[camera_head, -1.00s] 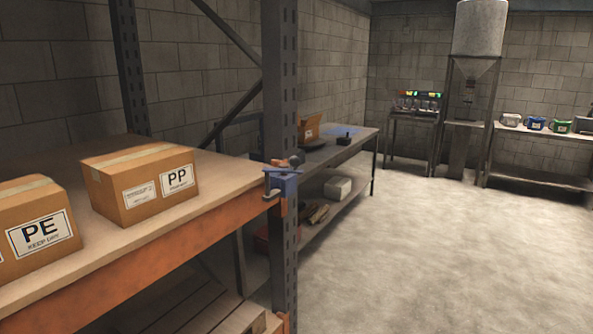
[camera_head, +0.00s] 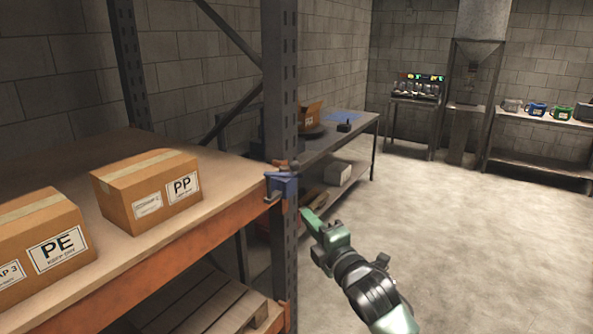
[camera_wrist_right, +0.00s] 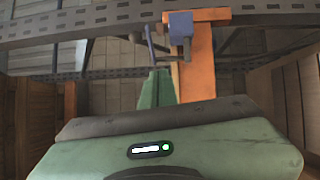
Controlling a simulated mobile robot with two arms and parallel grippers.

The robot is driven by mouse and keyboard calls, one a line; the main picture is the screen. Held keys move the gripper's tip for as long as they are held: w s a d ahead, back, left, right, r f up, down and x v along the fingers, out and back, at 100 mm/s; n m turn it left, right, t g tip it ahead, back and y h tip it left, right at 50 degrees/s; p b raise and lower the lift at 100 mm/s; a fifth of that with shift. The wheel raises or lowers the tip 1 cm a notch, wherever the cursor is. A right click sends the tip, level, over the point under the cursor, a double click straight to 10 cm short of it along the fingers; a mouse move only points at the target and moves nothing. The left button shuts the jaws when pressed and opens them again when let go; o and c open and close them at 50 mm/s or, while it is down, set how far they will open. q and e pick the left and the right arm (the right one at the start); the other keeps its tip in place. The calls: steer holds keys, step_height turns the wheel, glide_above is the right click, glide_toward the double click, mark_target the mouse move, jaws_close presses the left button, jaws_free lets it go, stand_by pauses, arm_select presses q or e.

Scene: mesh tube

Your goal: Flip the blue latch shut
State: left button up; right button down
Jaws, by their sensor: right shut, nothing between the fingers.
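The blue latch (camera_head: 281,186) is on the grey rack post, where the orange shelf beam meets it. It also shows in the right wrist view (camera_wrist_right: 181,27), at the end of the orange beam just beyond my fingertips. My right gripper (camera_head: 305,214) is green and shut with nothing in it. It is just right of and below the latch in the head view. In the wrist view its fingers (camera_wrist_right: 158,80) point up toward the latch; whether they touch it I cannot tell. My left gripper is not in view.
The grey post (camera_head: 281,110) and orange beam (camera_head: 150,262) border the latch. Boxes marked PP (camera_head: 150,190) and PE (camera_head: 42,240) sit on the shelf. A workbench (camera_head: 345,140) stands behind the post. The floor at right is open.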

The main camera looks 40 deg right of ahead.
steer(key=r, duration=0.3)
steer(key=shift+s+a+r+n+t, duration=0.1)
steer(key=shift+s+a+n+t, duration=0.1)
steer(key=shift+s+n+t, duration=0.15)
steer(key=p, duration=0.4)
glide_toward(296, 177)
steer(key=w+a+r, duration=0.3)
steer(key=w, duration=0.2)
steer(key=shift+w+d+r+p, duration=0.25)
steer(key=shift+w+d+p, duration=0.55)
steer(key=shift+d, duration=0.5)
steer(key=shift+w+a, duration=0.1)
